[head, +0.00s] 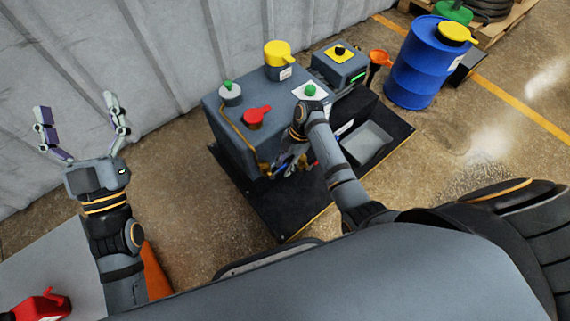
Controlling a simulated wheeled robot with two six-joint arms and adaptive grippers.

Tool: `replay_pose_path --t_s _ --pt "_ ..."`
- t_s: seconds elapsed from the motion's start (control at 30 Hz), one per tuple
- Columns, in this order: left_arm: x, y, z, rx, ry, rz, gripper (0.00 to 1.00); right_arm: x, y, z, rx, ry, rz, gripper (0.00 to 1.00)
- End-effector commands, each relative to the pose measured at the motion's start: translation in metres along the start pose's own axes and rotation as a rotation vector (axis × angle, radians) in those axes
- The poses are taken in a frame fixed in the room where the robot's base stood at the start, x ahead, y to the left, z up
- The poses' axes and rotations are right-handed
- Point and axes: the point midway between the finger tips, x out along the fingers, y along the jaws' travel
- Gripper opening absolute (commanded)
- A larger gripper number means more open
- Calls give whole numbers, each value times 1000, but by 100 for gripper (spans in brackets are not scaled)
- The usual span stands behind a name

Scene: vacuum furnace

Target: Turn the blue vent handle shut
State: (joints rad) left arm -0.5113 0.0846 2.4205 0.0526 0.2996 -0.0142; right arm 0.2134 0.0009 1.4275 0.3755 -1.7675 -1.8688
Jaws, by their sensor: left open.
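The grey machine (228,135) stands on a black base in the middle of the head view. Small blue bits (315,163) show low at its front, beside my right gripper; I cannot tell whether one of them is the vent handle, or which way it is turned. My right gripper (285,166) points down at the machine's front face, and its fingers are mostly hidden against dark parts. I cannot tell whether it touches anything. My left gripper (83,128) is open and empty, raised at the left, well apart from the machine.
A red knob (255,117), yellow cap (278,54) and green-topped grey knob (230,91) are on the machine. A control box (340,66) and blue drum (428,65) stand right. A grey tray (366,143) lies on the base. The floor between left gripper and machine is clear.

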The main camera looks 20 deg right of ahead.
Motion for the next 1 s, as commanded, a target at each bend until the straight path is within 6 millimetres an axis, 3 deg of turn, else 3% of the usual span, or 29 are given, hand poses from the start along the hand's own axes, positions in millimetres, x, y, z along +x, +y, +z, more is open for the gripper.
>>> replay_pose_path --t_s 0.17,0.4,0.73,1.0 --pt "0 0 0 0 0 0 89 0 0 0 0 0 0 31" --pt "0 0 0 0 -1 0 89 0 0 0 0 0 0 1" --pt "1 0 2 -1 -12 0 89 0 0 0 0 8 -1 0" --pt "-24 0 73 -23 -328 -7 89 3 0 4 0 101 -4 0"
